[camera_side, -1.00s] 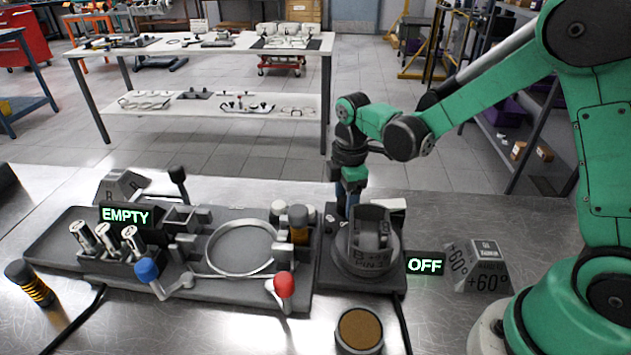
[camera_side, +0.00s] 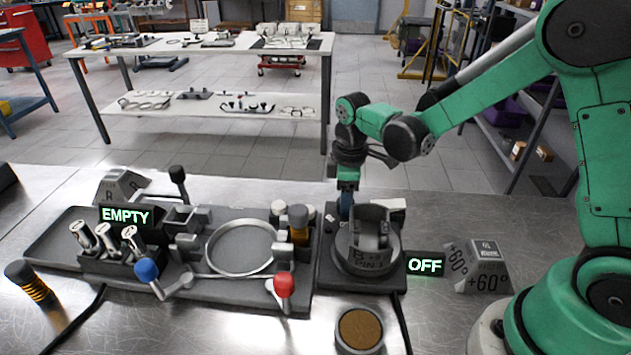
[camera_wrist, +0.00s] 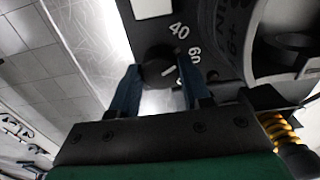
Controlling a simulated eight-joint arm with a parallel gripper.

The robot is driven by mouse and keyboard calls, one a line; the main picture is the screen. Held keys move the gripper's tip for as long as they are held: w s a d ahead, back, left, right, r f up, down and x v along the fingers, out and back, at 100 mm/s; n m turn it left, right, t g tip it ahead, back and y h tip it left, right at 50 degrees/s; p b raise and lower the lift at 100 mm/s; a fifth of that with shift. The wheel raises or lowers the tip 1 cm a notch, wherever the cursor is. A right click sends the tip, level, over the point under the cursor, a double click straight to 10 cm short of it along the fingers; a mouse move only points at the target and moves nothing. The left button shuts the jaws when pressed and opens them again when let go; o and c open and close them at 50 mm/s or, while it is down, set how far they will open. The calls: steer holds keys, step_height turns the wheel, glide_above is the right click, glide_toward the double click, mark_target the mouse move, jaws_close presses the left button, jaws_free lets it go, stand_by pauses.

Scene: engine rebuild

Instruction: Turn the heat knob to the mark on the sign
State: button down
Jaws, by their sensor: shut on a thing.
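The dark heat knob (camera_wrist: 158,66) sits between the two blue fingers of my gripper (camera_wrist: 160,88) in the wrist view. My gripper (camera_side: 345,208) is shut on it and points down at the back left of the heater base (camera_side: 362,280). A short white line on the knob slants up and right, roughly toward the printed 60; the exact setting cannot be told. The marks 40 and 60 show, and another number is partly hidden. The sign (camera_side: 484,280) at the right reads +60°. The knob is hidden by my gripper in the side view.
A display (camera_side: 425,265) beside the heater reads OFF. A ring-shaped holder (camera_side: 368,240) stands on the heater base. A grey tray (camera_side: 62,245) with levers and a metal ring lies left. A round brown-topped pot (camera_side: 359,329) stands in front.

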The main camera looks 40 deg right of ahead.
steer(key=m, duration=0.5)
steer(key=shift+m, duration=0.3)
stand_by(0.4)
steer(key=shift+c, duration=2)
jaws_free()
steer(key=shift+r, duration=2.8)
steer(key=shift+r, duration=0.1)
